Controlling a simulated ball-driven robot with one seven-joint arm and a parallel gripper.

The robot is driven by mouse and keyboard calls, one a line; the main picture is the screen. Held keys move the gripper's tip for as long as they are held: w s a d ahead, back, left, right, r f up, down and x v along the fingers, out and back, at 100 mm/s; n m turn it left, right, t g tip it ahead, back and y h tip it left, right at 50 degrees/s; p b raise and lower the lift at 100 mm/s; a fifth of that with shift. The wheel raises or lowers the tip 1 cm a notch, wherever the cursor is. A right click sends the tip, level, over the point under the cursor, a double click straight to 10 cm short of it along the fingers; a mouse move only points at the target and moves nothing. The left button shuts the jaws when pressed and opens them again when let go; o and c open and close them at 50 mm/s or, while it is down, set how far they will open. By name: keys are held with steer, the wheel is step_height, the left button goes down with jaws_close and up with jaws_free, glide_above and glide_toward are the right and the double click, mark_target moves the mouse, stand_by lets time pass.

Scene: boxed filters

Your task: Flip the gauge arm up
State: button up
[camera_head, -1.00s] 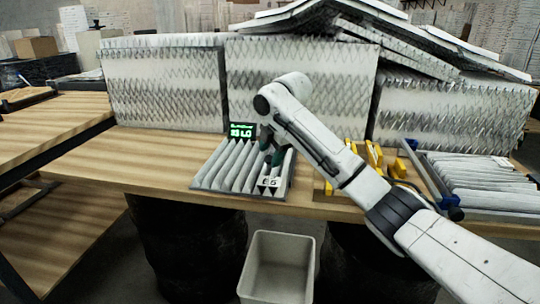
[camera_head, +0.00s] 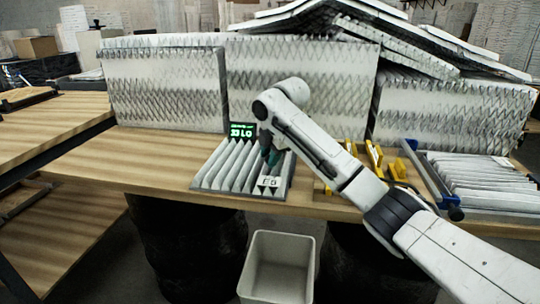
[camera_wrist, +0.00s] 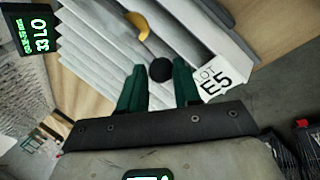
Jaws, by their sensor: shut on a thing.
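The pleated grey filter (camera_head: 225,168) lies on the wooden table; its pleats (camera_wrist: 90,45) also show in the wrist view. A display reading "33 LO" (camera_head: 242,131) stands at its back left edge and also shows in the wrist view (camera_wrist: 35,36). A black round knob (camera_wrist: 160,70) sits between the green fingers of my gripper (camera_wrist: 158,74). A yellow curved piece (camera_wrist: 138,24) lies beyond it; whether they join as the gauge arm I cannot tell. In the head view my gripper (camera_head: 270,158) is low over the filter's right side. The fingers are shut on the knob.
A white label "LOT E5" (camera_wrist: 212,84) lies at the filter's edge. Yellow pieces (camera_head: 374,160) and a second pleated filter (camera_head: 470,185) lie to the right. Tall white filters (camera_head: 165,90) stand behind. An empty bin (camera_head: 277,270) stands on the floor below.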

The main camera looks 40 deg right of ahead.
jaws_close()
